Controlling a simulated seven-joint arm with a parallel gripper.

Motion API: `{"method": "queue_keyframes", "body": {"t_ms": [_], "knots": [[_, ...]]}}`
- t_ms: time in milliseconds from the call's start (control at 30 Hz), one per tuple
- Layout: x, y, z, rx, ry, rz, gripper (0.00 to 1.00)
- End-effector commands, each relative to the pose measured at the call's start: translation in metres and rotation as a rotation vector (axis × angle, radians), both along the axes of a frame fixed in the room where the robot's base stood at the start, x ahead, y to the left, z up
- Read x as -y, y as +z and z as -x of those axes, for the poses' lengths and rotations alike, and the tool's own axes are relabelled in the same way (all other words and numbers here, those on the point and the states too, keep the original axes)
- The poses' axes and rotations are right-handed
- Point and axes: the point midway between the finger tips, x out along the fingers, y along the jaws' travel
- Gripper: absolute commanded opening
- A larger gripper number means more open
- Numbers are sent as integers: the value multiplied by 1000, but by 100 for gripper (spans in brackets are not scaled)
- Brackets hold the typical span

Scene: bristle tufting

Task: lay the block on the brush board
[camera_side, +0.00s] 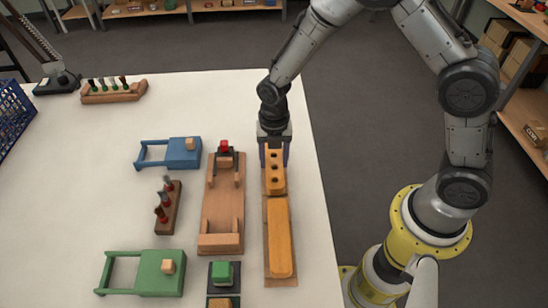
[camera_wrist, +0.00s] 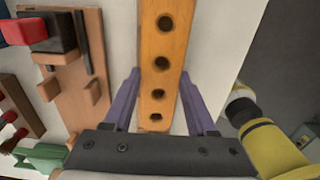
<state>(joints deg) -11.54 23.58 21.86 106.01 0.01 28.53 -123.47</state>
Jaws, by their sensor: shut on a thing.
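A long orange-yellow block (camera_side: 274,171) with a row of dark holes sits at the far end of a wooden tray (camera_side: 281,282). It also shows in the wrist view (camera_wrist: 158,82), with its holes facing up. My gripper (camera_wrist: 158,98) is shut on it, one purple finger on each long side. I cannot tell if the block touches the tray. A flat wooden board (camera_side: 222,202), which looks like the brush board, lies just left of it. The board has raised side pieces and a black clamp with a red knob (camera_side: 224,147); nothing lies on it.
A second orange block (camera_side: 279,238) lies in the tray's near part. Left of the board stand a rack of red-collared tools (camera_side: 168,208), a blue frame (camera_side: 170,153) and a green frame (camera_side: 147,273). A green-topped piece (camera_side: 221,273) is in front. The table's right edge is close.

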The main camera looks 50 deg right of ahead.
Motion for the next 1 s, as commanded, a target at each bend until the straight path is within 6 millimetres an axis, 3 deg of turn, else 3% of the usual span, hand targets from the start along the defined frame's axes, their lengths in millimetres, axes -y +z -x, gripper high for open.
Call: {"method": "queue_keyframes", "body": {"t_ms": [800, 833, 1000], "knots": [[0, -8, 0, 0, 0, 0, 0], [0, -8, 0, 0, 0, 0, 61], [0, -8, 0, 0, 0, 0, 91]]}}
